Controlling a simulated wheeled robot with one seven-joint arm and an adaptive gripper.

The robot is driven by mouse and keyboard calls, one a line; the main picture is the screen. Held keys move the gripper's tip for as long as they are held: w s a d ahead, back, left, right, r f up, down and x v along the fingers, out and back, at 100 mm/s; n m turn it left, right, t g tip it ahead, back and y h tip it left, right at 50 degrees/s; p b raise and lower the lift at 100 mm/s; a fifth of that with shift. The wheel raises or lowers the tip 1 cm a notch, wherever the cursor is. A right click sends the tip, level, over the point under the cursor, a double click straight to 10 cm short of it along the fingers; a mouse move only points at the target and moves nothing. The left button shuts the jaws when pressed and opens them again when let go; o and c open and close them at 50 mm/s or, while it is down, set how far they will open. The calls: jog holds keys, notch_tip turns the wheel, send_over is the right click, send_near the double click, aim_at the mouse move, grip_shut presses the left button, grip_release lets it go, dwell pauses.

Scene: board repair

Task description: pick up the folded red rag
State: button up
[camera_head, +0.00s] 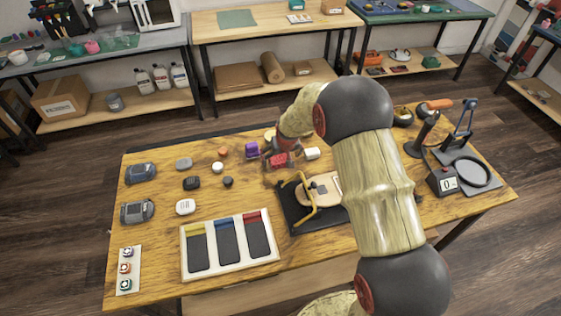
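A small red piece (279,161), which looks like the folded red rag, is on the wooden workbench (160,240) near its back middle. My gripper (280,164) is at the end of my arm, pointing down right over the red piece and partly covering it. The fingers are small and blurred. I cannot tell whether they touch the red piece or are closed on it.
In front are a black fixture with a yellow clamp (312,205) and a three-slot tray (230,244).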

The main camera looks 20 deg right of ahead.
aim_at(281, 159)
jog(key=shift+c, duration=1.2)
jog(key=c, duration=0.8)
jog(key=shift+o, duration=0.2)
jog(key=shift+r, duration=0.5)
notch_tip(281, 159, up, 2)
jog(key=shift+r+p, duration=0.2)
jog(key=shift+p, duration=0.35)
jog(key=s+r+p, duration=0.4)
jog(key=s+r, duration=0.5)
jog(key=s, duration=0.5)
jog(key=shift+a+r+p, duration=0.2)
jog(key=shift+r+p, duration=0.1)
